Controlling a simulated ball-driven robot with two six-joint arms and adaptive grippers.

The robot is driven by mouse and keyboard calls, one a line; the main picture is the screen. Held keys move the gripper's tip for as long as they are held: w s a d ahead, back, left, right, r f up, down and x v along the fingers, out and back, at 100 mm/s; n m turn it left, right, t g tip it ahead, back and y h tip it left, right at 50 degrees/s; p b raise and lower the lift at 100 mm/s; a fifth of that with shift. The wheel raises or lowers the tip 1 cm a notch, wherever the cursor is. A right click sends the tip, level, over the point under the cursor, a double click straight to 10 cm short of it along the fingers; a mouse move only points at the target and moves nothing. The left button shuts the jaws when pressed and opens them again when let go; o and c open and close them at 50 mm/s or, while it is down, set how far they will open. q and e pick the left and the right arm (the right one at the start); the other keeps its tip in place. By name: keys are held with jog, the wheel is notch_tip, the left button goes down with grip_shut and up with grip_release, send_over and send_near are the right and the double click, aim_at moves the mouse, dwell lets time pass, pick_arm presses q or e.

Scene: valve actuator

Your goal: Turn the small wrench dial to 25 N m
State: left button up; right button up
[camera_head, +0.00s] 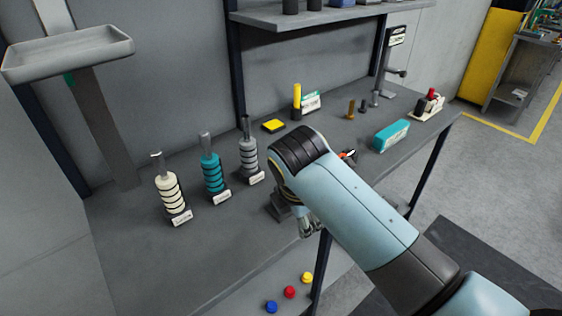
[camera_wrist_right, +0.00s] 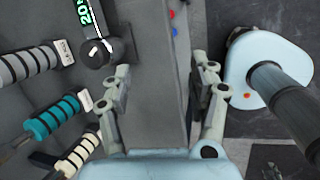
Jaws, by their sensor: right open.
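My right gripper (camera_wrist_right: 163,72) is open and empty in the right wrist view, its two fingers wide apart over the bench edge. In the head view it shows low at the bench front (camera_head: 308,226), partly behind my right arm. A dark round dial (camera_wrist_right: 97,52) with white marks is left of the fingers and apart from them. A dark strip beside it shows a green-white 20 (camera_wrist_right: 84,12). A cream-handled wrench (camera_head: 170,192), a teal one (camera_head: 212,176) and a grey one (camera_head: 249,158) stand upright on the bench. My left gripper is not in view.
The grey bench (camera_head: 120,250) has free room at its front left. A yellow block (camera_head: 274,126), a teal box (camera_head: 391,135) and a post (camera_head: 380,65) stand farther back. Blue, red and yellow knobs (camera_head: 290,292) are below the front edge. A shelf (camera_head: 320,14) hangs above.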

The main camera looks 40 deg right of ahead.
jog(key=w+a+r+n+p, duration=0.1)
jog(key=w+r+n+p, duration=0.1)
jog(key=w+r+n, duration=0.6)
jog(key=shift+h, duration=0.3)
jog(key=x, duration=0.6)
jog(key=s+x, duration=0.1)
jog(key=x, duration=0.2)
jog(key=shift+w+f, duration=0.15)
jog(key=shift+f, duration=0.3)
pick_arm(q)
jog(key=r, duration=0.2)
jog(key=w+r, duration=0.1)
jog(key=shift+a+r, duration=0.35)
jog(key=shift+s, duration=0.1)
pick_arm(e)
jog(key=c, duration=1.2)
